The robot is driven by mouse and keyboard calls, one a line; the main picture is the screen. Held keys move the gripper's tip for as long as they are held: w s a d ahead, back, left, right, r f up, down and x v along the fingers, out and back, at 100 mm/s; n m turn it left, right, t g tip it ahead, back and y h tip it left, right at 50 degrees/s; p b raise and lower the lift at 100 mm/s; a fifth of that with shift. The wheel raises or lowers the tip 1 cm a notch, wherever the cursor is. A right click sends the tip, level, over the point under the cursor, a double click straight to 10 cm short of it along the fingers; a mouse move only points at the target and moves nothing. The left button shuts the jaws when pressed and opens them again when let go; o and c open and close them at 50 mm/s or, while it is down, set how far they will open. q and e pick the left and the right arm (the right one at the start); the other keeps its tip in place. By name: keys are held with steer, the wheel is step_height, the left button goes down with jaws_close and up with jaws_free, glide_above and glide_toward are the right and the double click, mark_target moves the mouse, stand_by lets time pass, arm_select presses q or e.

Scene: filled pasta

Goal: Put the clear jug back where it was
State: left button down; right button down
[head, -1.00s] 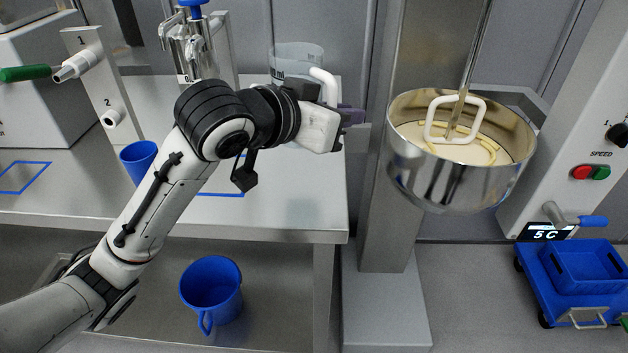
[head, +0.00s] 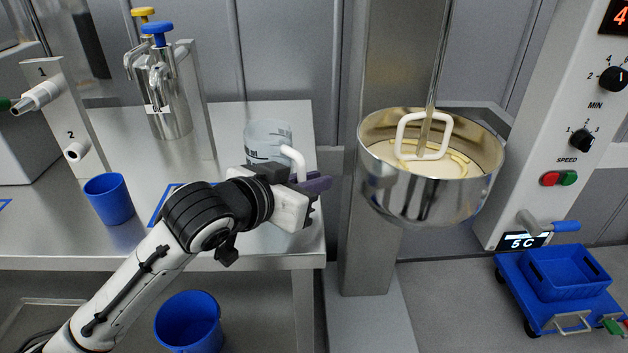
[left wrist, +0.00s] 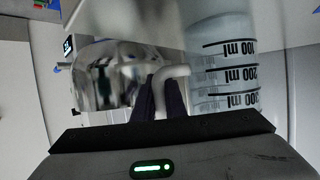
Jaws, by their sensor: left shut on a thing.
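The clear jug (head: 267,137) has a white handle and dark volume marks. It is above the right part of the steel table, behind my left gripper (head: 318,184). My left gripper is shut on the jug's white handle. In the left wrist view the jug (left wrist: 222,75) stands to the right of the purple fingers (left wrist: 157,102), with its ml marks facing the camera. Its base is hidden by my arm in the head view, so I cannot tell whether it touches the table. My right gripper is not in view.
A steel mixer bowl (head: 425,190) with dough hangs to the right of the table. A blue cup (head: 108,199) and pump dispensers (head: 165,100) stand on the table (head: 230,112). A blue outline (head: 162,203) is partly covered by my arm.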

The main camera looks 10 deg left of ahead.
arm_select(q)
steer(key=c, duration=1.8)
jaws_free()
steer(key=shift+s+r, duration=0.15)
steer(key=shift+r, duration=0.05)
steer(key=v, duration=0.8)
steer(key=shift+s+a+r+p, duration=0.1)
steer(key=shift+s+a+p, duration=0.15)
steer(key=shift+s+p, duration=0.15)
steer(key=p+v, duration=0.2)
steer(key=p, duration=0.7)
steer(key=shift+s+a+r+p, duration=0.15)
steer(key=shift+s+r+p, duration=0.05)
steer(key=shift+s+p, duration=0.15)
